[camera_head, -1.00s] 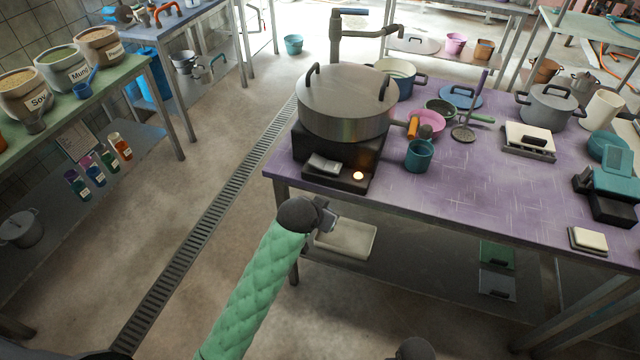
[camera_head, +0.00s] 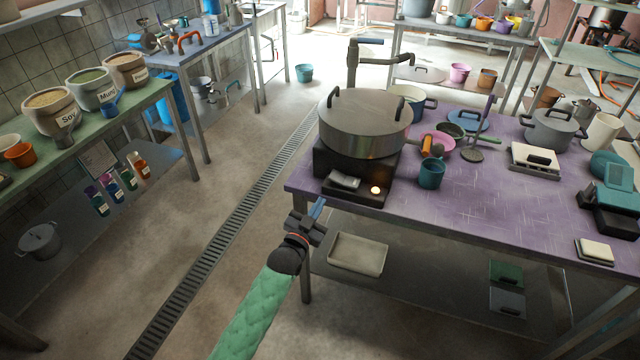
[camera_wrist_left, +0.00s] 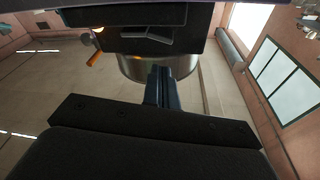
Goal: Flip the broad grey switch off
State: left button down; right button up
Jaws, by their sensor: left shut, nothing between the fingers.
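The broad grey switch (camera_head: 344,181) sits on the front panel of the black stove (camera_head: 335,163), left of a small glowing orange lamp (camera_head: 375,190). The switch is tilted, and it also shows in the left wrist view (camera_wrist_left: 147,35), where the stove appears inverted near the top. My left gripper (camera_head: 318,207) is shut and empty, its blue fingers together and pointing up toward the stove front. It is in front of and slightly left of the switch, apart from it. In the left wrist view its fingers (camera_wrist_left: 163,86) point toward the pot and stove. My right gripper is out of view.
A large lidded steel pot (camera_head: 364,125) stands on the stove. A teal cup (camera_head: 431,173) stands to the right on the purple table (camera_head: 470,205). A pale tray (camera_head: 357,254) lies on the lower shelf. The floor left of the table is clear.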

aim_at(329, 178)
pick_arm(q)
jog(key=r, duration=0.1)
jog(key=t, duration=0.1)
jog(key=r, duration=0.1)
jog(key=shift+s+a+r+m+t+h, duration=0.15)
jog(key=shift+s+r+m+t+h, duration=0.1)
jog(key=shift+r+m+t+h, duration=0.1)
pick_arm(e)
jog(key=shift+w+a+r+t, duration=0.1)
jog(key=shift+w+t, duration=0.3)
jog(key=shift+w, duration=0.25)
